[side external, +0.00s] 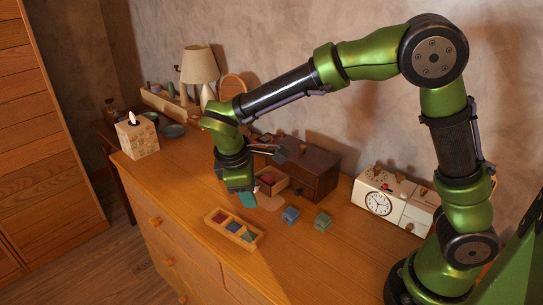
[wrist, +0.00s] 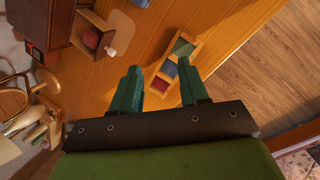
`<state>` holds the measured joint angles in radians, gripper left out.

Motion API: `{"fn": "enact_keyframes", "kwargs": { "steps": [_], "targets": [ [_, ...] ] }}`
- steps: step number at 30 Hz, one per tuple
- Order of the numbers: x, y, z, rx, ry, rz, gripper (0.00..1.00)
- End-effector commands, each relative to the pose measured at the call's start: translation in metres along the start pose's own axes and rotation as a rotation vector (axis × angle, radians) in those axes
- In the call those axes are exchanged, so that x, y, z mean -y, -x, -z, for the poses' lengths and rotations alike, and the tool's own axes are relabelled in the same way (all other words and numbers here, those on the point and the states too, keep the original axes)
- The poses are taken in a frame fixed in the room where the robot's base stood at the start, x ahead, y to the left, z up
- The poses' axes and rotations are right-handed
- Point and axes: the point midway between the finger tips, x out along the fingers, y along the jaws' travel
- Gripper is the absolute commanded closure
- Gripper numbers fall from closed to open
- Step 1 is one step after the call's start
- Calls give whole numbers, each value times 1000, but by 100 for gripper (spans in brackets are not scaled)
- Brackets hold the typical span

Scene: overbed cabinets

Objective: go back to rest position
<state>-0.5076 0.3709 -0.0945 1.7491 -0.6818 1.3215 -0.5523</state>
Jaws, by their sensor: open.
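My gripper (side external: 243,199) hangs from my arm over the wooden cabinet top in the side external view, with a teal finger showing. In the wrist view my gripper (wrist: 160,70) has its two teal fingers spread apart, with nothing held between them. A wooden tray (wrist: 172,58) with red, blue and green sections lies on the top beyond the fingertips. In the side external view the tray (side external: 211,222) is in front of my gripper, apart from it. The exact height of the fingertips above the top is hard to tell.
A dark brown chest (side external: 312,168) has an open drawer (side external: 281,184) holding a reddish block, close to my gripper. A blue block (side external: 290,215) and a green block (side external: 322,221) lie nearby. A white clock cabinet (side external: 407,210) is right; a tissue box (side external: 138,140) is left.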

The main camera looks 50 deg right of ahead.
Motion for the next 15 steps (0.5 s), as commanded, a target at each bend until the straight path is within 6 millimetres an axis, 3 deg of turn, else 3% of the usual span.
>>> {"fn": "enact_keyframes", "kwargs": {
  "steps": [3,15],
  "targets": [
    [4,20,-37,-123,-248,112,56],
    [26,66,-140,-499,-973,395,56]
  ]
}}
